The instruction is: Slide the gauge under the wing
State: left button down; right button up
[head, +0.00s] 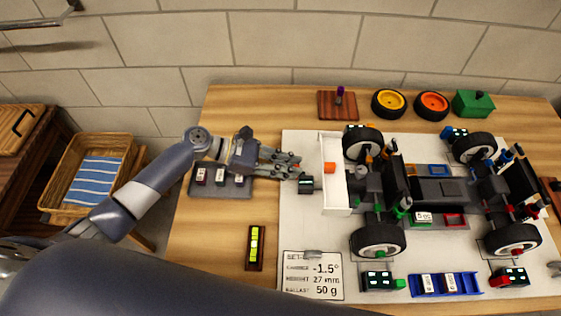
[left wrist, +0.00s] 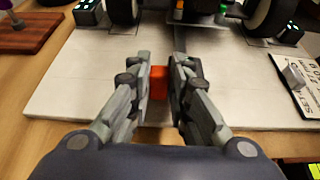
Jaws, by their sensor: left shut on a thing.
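My left gripper (head: 298,167) is shut on the gauge, over the white board; the fingers hide part of the grip. In the left wrist view an orange face (left wrist: 158,82) shows between the fingertips; I cannot tell which thing it belongs to. My right gripper is not clearly seen.
The car (head: 435,190) stands on the white board (head: 300,225). A grey tray (head: 220,188) with small blocks is under my left arm. A yellow level (head: 255,246) and a setup card (head: 312,276) lie at the front.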

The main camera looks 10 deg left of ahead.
pick_arm(q)
jog(key=shift+d, duration=0.15)
jog(key=c, duration=1.5)
grip_release()
jog(key=shift+d, duration=0.1)
pick_arm(e)
jog(key=shift+w, duration=0.1)
pick_arm(q)
jog(key=v, duration=1.2)
jog(key=shift+w, duration=0.1)
pick_arm(e)
jog(key=shift+d, duration=0.1)
